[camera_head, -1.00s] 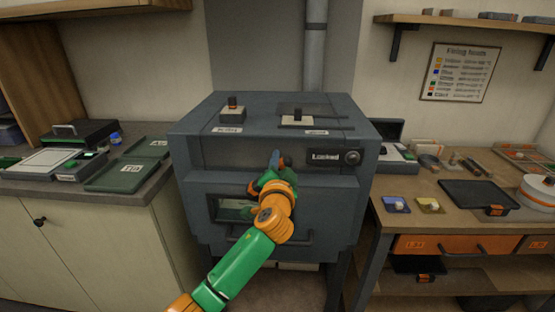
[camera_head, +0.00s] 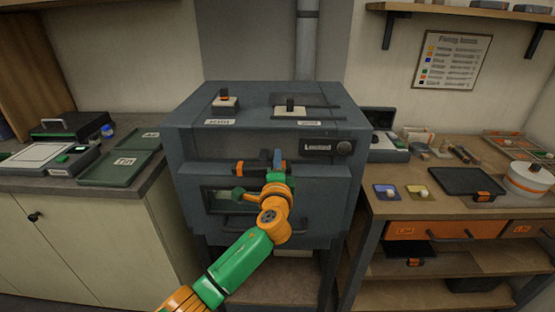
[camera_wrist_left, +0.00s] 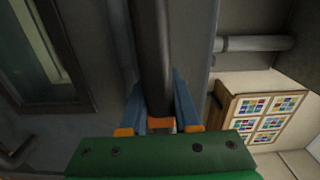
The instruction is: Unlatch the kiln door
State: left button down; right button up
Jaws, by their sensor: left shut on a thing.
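The grey kiln (camera_head: 186,145) stands against the back wall, its front door with a small window (camera_head: 222,203) facing me. The door looks closed, and a small panel on the upper front reads "Locked" (camera_head: 317,146). My left gripper (camera_head: 271,158) is at the upper front of the kiln, left of that panel. In the left wrist view, its blue fingers are shut on a dark bar (camera_wrist_left: 152,50), which appears to be the latch handle. My right gripper is not in view.
Two switches (camera_head: 225,103) (camera_head: 290,111) sit on the kiln top. A bench with green trays (camera_head: 120,168) is at left. A bench with a black tray (camera_head: 466,182), paint dishes and a white round pot (camera_head: 530,180) is at right. A bar handle (camera_head: 237,228) crosses the lower door.

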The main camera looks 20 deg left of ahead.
pick_arm(q)
jog(key=shift+f+m, duration=0.1)
jog(key=shift+m, duration=0.2)
jog(key=c, duration=0.6)
grip_release()
jog(key=shift+c, duration=0.2)
